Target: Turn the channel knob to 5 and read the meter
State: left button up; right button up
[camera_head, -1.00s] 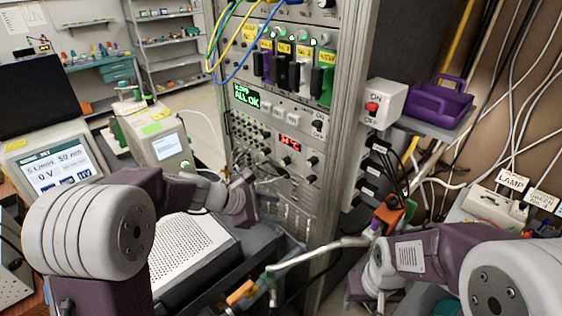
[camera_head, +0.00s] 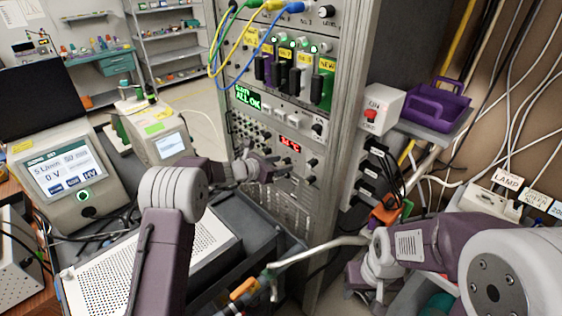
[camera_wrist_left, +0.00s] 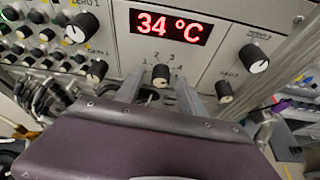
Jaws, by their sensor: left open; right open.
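The channel knob (camera_wrist_left: 161,75) is a small black knob with a pale cap, with numerals around it, below the red meter display (camera_wrist_left: 170,27) in the left wrist view. The display reads 34 °C. Where the knob points is too small to tell. My left gripper (camera_wrist_left: 159,92) is open, with one finger on each side of the knob and a gap visible around it. In the head view the left gripper (camera_head: 287,166) is at the rack panel, below the small red display (camera_head: 290,146). My right gripper (camera_head: 358,274) is low beside the rack, its fingers hard to make out.
Other black knobs flank the channel knob, one at upper right (camera_wrist_left: 254,58) and one at lower right (camera_wrist_left: 223,91). Patch cables (camera_head: 240,55) hang above left. A white switch box (camera_head: 379,108) and purple tray (camera_head: 437,108) are right of the rack.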

pick_arm(q)
jog(key=shift+d, duration=0.15)
grip_shut()
jog(key=shift+s+d+f+m+t+y+b, duration=0.1)
jog(key=shift+m+t+y+b, duration=0.7)
jog(key=shift+b, duration=3.05)
jog(key=shift+d+f+m+t+y+b, duration=0.1)
jog(key=shift+m+t+b, duration=0.25)
jog(key=shift+m+b, duration=2.3)
jog(key=shift+s+n+t+y+b, duration=0.15)
jog(key=shift+t+y+b, duration=0.35)
jog(key=shift+b, duration=4.6)
jog(key=shift+w, duration=0.1)
grip_release()
